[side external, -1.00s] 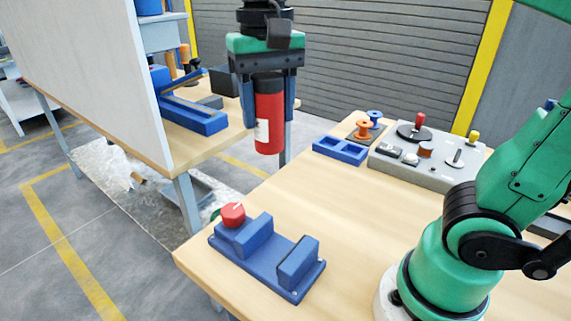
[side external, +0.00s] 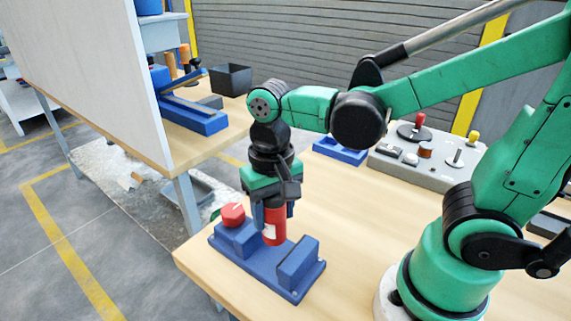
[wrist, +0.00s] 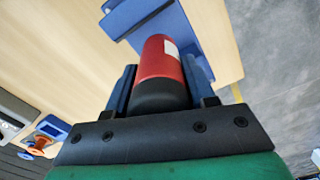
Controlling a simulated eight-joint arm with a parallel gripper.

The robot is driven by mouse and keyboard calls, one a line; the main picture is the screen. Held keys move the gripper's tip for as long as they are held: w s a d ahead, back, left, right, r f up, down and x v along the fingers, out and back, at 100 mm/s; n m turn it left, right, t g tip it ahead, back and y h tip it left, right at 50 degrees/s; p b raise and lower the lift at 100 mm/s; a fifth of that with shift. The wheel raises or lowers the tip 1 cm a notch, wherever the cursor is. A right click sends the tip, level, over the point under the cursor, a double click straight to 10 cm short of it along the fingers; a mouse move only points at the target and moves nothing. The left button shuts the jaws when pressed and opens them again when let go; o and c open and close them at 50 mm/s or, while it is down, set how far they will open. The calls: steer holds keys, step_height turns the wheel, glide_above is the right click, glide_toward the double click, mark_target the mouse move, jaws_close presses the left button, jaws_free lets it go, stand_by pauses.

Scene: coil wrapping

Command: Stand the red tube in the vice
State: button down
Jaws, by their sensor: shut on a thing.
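The red tube (side external: 273,225) has a black top and a white label, and stands upright in my gripper (side external: 272,215). The gripper is shut on it. In the side view the tube is between the two blocks of the blue vice (side external: 305,262); whether its bottom touches the vice base I cannot tell. In the wrist view the tube (wrist: 160,58) lies between the blue fingers of my gripper (wrist: 161,80), with part of the vice (wrist: 137,14) past its far end. The vice has a red knob (side external: 232,214) at its left end.
A blue tray (side external: 341,150) and a grey control box (side external: 425,165) with knobs stand at the back of the table. A white panel (side external: 90,70) and a second bench with blue equipment (side external: 190,115) are at left. The table between vice and control box is clear.

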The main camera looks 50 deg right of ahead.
mark_target(274, 232)
steer(key=shift+f, duration=2.3)
steer(key=shift+c, duration=1.5)
jaws_free()
steer(key=shift+f, duration=0.1)
step_height(274, 232, up, 12)
steer(key=w+d+f+n+t, duration=0.2)
steer(key=d+f+n+t, duration=0.1)
steer(key=t, duration=0.4)
steer(key=shift+d+f+n, duration=0.3)
steer(key=shift+d+n, duration=0.4)
steer(key=shift+d, duration=0.3)
